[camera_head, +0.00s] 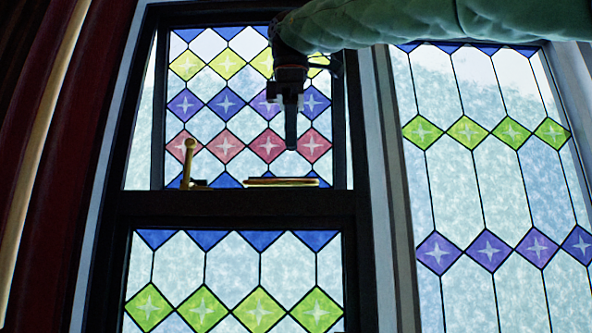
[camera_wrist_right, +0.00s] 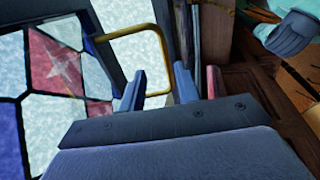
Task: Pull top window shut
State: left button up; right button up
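The top window (camera_head: 208,82) is a dark-framed sash with coloured diamond panes. It looks ajar, with a bright gap along its left side. A brass handle (camera_head: 187,160) stands up at its lower left, and a flat brass bar (camera_head: 281,182) lies along the bottom rail. My right gripper (camera_head: 290,145) hangs down in front of the panes, above the bar and right of the handle. In the right wrist view, its fingers (camera_wrist_right: 158,78) are apart, with a bent brass handle (camera_wrist_right: 128,34) showing behind and between them. Contact cannot be told. My left gripper is out of view.
A lower stained-glass pane (camera_head: 230,265) sits below the dark crossbar (camera_head: 230,208). A tall patterned window (camera_head: 490,180) stands at right. A dark red curtain (camera_head: 60,150) hangs at left. Brown woodwork (camera_wrist_right: 255,85) shows in the right wrist view.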

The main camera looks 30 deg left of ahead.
aim_at(289, 181)
jog(key=p+x, duration=0.2)
jog(key=x, duration=0.3)
jog(key=shift+w+f, duration=0.1)
jog(key=shift+f, duration=0.35)
jog(key=shift+s, duration=0.6)
jog(key=shift+w+f, duration=0.1)
jog(key=shift+w, duration=0.2)
jog(key=c, duration=0.4)
grip_shut()
